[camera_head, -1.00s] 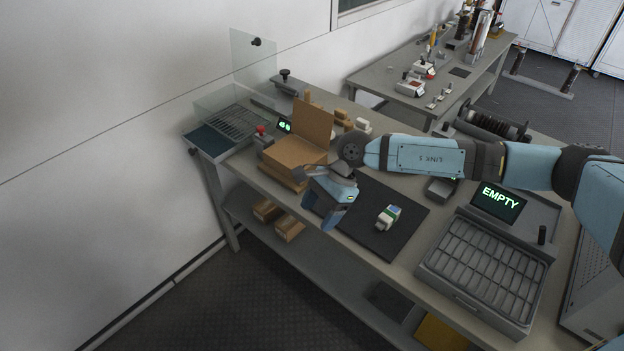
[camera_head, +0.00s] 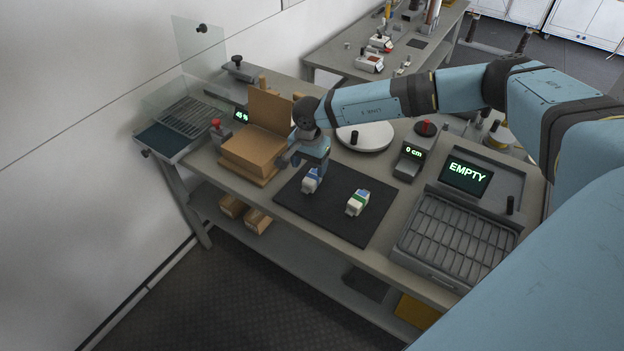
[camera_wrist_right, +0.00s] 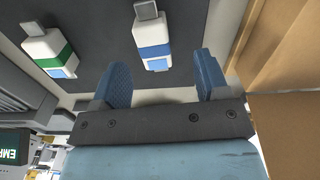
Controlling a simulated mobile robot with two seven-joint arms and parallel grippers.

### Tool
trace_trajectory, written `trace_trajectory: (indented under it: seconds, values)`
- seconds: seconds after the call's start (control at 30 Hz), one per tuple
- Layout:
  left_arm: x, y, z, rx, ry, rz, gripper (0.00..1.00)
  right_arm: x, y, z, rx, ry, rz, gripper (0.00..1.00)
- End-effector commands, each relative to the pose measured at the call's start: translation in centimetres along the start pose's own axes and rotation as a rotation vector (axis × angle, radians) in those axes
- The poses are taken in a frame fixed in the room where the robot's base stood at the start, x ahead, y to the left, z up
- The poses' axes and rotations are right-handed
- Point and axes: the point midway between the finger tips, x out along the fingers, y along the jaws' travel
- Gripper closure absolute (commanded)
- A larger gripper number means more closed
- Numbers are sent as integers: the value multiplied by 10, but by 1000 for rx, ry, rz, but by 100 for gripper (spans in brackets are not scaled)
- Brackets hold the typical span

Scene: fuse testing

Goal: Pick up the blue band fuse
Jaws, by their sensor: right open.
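The blue band fuse (camera_head: 312,181) is a white block with a blue band, on the left part of the black mat (camera_head: 336,226). It also shows in the right wrist view (camera_wrist_right: 151,52), just beyond the fingertips. My right gripper (camera_head: 300,166) is beside and over the fuse, partly covering it in the head view. In the right wrist view its two blue fingers (camera_wrist_right: 160,72) are apart, with nothing between them. The fuse lies ahead of the gap, nearer the picture's top. My left gripper is not in view.
A green band fuse (camera_head: 358,203) lies to the right on the mat. An open cardboard box (camera_head: 252,150) stands close to the left of my right gripper. A slotted tray (camera_head: 455,238) and an "EMPTY" display (camera_head: 466,174) are at the right. The mat's front is clear.

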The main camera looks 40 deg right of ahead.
Motion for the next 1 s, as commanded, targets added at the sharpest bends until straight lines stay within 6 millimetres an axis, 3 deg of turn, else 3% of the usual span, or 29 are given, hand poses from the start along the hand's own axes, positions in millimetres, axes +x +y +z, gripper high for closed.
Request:
trace_trajectory:
  seconds: [0.4,0.67,0.9,1.0]
  values:
    - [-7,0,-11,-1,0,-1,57,50,8,-3,1,-1,1,32]
    - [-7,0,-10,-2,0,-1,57,52,8,-3,1,-1,0,32]
    - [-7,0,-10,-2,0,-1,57,52,8,-4,1,-1,0,87]
    - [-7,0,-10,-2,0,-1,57,52,8,-4,1,-1,-1,90]
